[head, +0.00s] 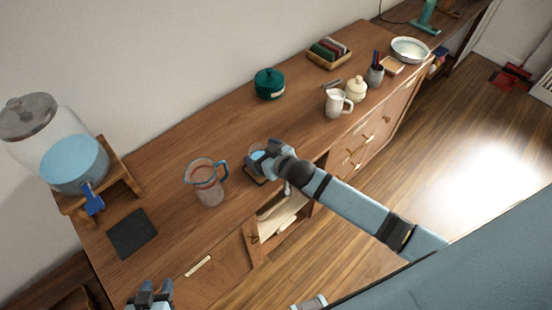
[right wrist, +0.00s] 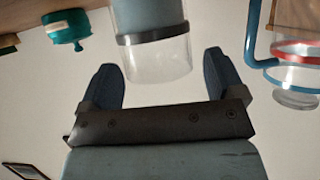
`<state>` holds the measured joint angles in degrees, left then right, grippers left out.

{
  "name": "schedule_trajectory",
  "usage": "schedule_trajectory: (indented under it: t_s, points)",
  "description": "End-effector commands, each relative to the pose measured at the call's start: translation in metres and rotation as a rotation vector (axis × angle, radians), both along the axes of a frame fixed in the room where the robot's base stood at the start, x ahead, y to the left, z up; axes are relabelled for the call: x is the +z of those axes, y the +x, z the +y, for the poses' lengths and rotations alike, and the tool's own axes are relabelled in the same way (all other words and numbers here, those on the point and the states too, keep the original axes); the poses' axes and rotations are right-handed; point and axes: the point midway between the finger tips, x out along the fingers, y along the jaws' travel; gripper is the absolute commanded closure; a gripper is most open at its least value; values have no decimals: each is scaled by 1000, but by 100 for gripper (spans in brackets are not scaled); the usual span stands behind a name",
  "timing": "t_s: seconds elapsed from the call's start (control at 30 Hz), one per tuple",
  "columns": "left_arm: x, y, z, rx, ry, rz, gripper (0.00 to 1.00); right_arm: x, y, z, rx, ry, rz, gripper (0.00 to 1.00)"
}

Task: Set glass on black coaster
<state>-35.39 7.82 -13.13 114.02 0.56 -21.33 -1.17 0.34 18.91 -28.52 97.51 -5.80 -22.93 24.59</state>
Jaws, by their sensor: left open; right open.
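A clear glass with blue contents (head: 258,155) stands near the middle of the wooden cabinet top, partly hidden by my right gripper (head: 266,158). In the right wrist view the glass (right wrist: 155,62) shows between the two spread fingers of my right gripper (right wrist: 166,85), which is open; I cannot tell whether they touch it. A small square, dark-edged mat (head: 253,175) shows beside or under the glass. The flat black square coaster (head: 131,233) lies bare at the left of the cabinet top. My left gripper (head: 153,291) is open and empty at the bottom edge, below the coaster.
A clear pitcher with a blue handle (head: 208,184) stands between glass and coaster. A drink dispenser (head: 70,160) on a wooden stand is behind the coaster. A teal pot (head: 269,84), white jug (head: 335,103) and pen cup (head: 374,75) stand farther right. An open compartment (head: 282,220) is below.

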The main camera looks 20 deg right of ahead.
Motion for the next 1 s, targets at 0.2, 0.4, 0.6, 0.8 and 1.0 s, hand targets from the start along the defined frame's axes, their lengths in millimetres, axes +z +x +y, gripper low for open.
schedule_trajectory:
  t_s: [0.2,0.4,0.6,0.8,1.0]
  points:
    - [-5,0,0,0,0,0,57,17,-43,-16,0,0,1,12]
    - [-8,0,-1,-1,-1,2,57,31,-75,-28,0,0,1,12]
    - [-8,0,-2,-4,-3,2,57,36,-93,-32,-2,1,6,12]
    - [-7,1,-2,-5,-3,0,57,-9,-151,-24,-27,1,87,12]
    - [-7,1,-2,-5,-3,-2,57,-50,-217,-24,-63,-28,168,12]
